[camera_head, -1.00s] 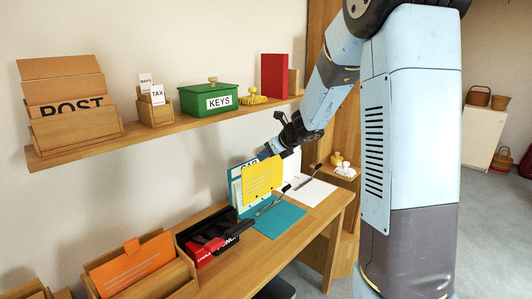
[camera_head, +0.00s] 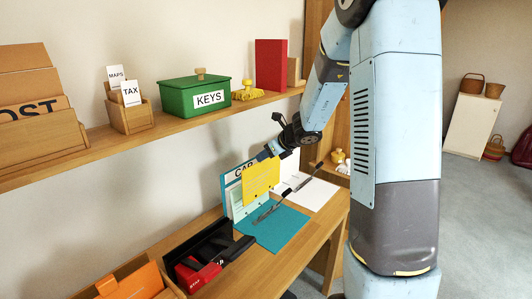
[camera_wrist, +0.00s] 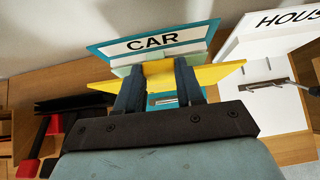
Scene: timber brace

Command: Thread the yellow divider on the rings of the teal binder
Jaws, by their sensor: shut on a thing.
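My gripper (camera_head: 270,154) is shut on the top edge of the yellow divider (camera_head: 261,182). The divider hangs upright in front of the teal binder's raised cover, which is labelled CAR. The binder's teal lower cover (camera_head: 273,229) lies flat on the desk. A dark ring bar (camera_head: 268,211) runs along it, close to the divider's bottom edge. I cannot tell whether the divider touches the rings. In the wrist view, the fingers (camera_wrist: 160,88) grip the yellow divider (camera_wrist: 222,76) in front of the CAR label (camera_wrist: 155,42); the rings are mostly hidden.
A white binder (camera_head: 316,193) labelled HOUSE lies open just right of the teal one. A black tray (camera_head: 212,250) with red items stands left of it on the desk. A shelf above bears a green KEYS box (camera_head: 195,96) and a red book (camera_head: 270,64).

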